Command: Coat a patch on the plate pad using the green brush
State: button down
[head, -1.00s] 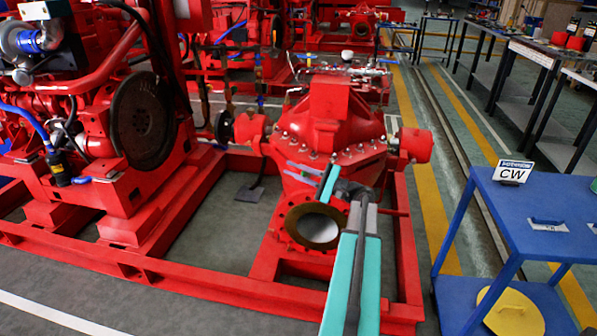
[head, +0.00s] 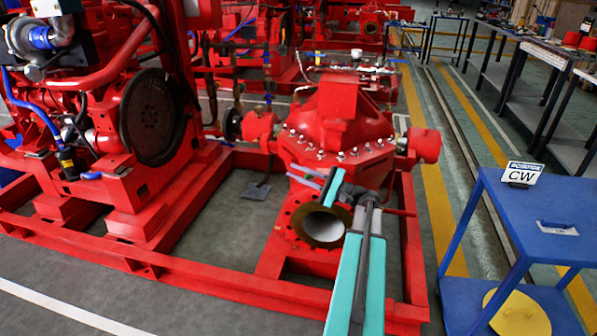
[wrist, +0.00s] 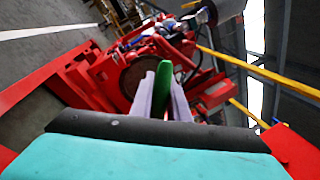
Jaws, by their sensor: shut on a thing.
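My gripper (head: 304,176) is in front of the red pump (head: 335,125), above its round open flange (head: 323,227), with its fingers pointing left. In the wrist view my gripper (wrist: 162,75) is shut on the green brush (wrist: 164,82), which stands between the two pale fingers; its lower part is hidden. The brush cannot be made out in the head view. A small dark grey plate (head: 255,192) lies on the floor inside the red frame, left of the pump. I cannot tell whether it is the plate pad.
The red base frame (head: 190,280) surrounds the pump. A red engine with a dark flywheel (head: 150,117) stands at the left. Floor between engine and pump is open.

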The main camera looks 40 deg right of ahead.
jog(key=shift+s+a, duration=0.45)
jog(key=shift+a, duration=0.25)
jog(key=shift+s+a, duration=0.45)
jog(key=shift+a, duration=0.25)
jog(key=shift+s+a, duration=0.4)
jog(key=shift+a, duration=0.25)
jog(key=shift+s+a, duration=0.4)
jog(key=shift+a, duration=0.25)
jog(key=w+a+r+n+g+y, duration=0.1)
jog(key=w+a, duration=0.3)
jog(key=a, duration=0.9)
jog(key=w+a+r+n+g+y, duration=0.1)
jog(key=w+a+n+g+y, duration=0.2)
jog(key=a, duration=1)
jog(key=w+a+r+n+g+y, duration=0.1)
jog(key=w+a+y, duration=0.3)
jog(key=a, duration=0.9)
jog(key=shift+w+a+r+n+g, duration=0.2)
jog(key=shift+w+a+n+g, duration=0.15)
jog(key=shift+w+n+g, duration=0.6)
jog(key=shift+w+d+m, duration=0.1)
jog(key=shift+w+m, duration=0.1)
jog(key=shift+m, duration=0.15)
